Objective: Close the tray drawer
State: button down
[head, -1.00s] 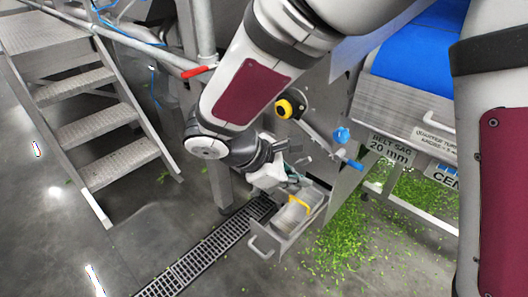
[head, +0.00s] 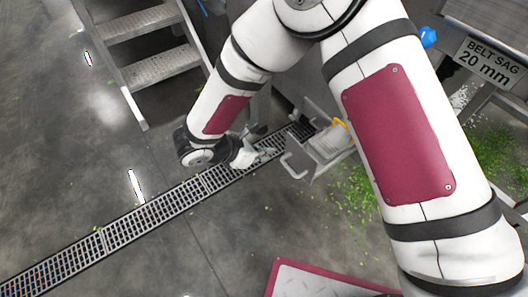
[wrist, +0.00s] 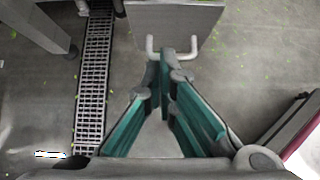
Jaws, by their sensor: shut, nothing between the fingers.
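The tray drawer (head: 318,158) is a grey metal box with a handle (head: 288,166) on its front, standing open from the machine. Something pale and a yellow item (head: 343,124) lie in or at it. In the wrist view the drawer front (wrist: 172,26) is at the top centre, with its handle (wrist: 188,54) just beyond the fingertips. My gripper (head: 270,152) is just left of the handle in the head view. In the wrist view my gripper (wrist: 166,58) has its teal fingers together at the tips, empty. I cannot tell whether they touch the handle.
A floor drain grate (head: 165,213) runs beside the drawer. Metal steps (head: 150,50) stand at the upper left. Green scraps (head: 370,200) lie on the floor at the right. The floor to the left is clear.

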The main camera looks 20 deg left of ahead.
aim_at(296, 148)
jog(key=shift+w+d+f+b, duration=0.55)
jog(key=shift+w+d+f, duration=0.3)
jog(key=shift+w, duration=0.3)
jog(key=shift+w+d+f+b, duration=0.5)
jog(key=shift+w+d+f, duration=0.2)
jog(key=shift+w+d, duration=0.35)
jog(key=shift+w+d+f+b, duration=0.55)
jog(key=shift+w+d+f, duration=0.25)
jog(key=shift+w, duration=0.4)
jog(key=shift+r, duration=0.1)
jog(key=shift+w+d, duration=0.25)
jog(key=shift+w, duration=0.05)
jog(key=w+d, duration=1)
jog(key=w, duration=0.2)
jog(key=w+d, duration=0.9)
jog(key=w, duration=0.4)
jog(key=shift+d+p, duration=0.3)
jog(key=shift+d, duration=0.05)
jog(key=shift+w+d+r, duration=0.1)
jog(key=shift+w, duration=0.05)
